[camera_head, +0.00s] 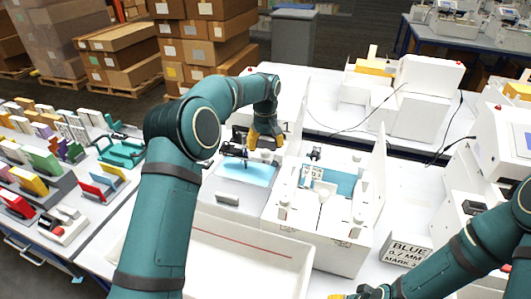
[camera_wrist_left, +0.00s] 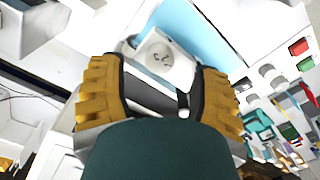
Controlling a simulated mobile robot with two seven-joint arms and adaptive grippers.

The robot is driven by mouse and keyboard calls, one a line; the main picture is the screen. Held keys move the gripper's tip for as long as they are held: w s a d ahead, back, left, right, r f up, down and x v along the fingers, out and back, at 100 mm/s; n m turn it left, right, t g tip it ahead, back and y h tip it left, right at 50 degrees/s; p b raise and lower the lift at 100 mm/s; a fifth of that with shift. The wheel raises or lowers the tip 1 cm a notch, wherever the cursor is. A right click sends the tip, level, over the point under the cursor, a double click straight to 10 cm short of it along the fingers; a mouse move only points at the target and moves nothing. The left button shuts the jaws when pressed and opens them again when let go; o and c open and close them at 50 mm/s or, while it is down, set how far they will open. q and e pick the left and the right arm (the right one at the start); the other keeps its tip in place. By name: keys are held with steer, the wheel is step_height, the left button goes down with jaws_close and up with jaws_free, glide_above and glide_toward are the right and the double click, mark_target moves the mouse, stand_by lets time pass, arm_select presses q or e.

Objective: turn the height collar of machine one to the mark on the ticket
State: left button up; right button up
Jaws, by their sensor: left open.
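My left gripper (camera_head: 266,136) points down at the back of a white plotter with a blue bed (camera_head: 248,172). It is open. A dark carriage (camera_head: 234,149) sits just left of its yellow fingers. In the left wrist view, a white part with a round, marked top (camera_wrist_left: 158,56) lies beyond and between the open fingers (camera_wrist_left: 160,100); I cannot tell whether it is the height collar. A white ticket (camera_head: 408,252) reads BLUE, 0.7 MM, MARK and a partly unclear figure, perhaps 2.
A second white machine (camera_head: 318,233) with raised side panels and a small numbered label (camera_head: 312,173) stands to the right. A white tray (camera_head: 244,250) lies in front. Coloured items fill the left table (camera_head: 87,218). A screened machine (camera_head: 500,150) stands at right.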

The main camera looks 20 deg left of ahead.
mark_target(265, 151)
arm_select(q)
steer(key=shift+f, duration=1.55)
arm_select(e)
steer(key=shift+f, duration=0.1)
arm_select(q)
jaws_close()
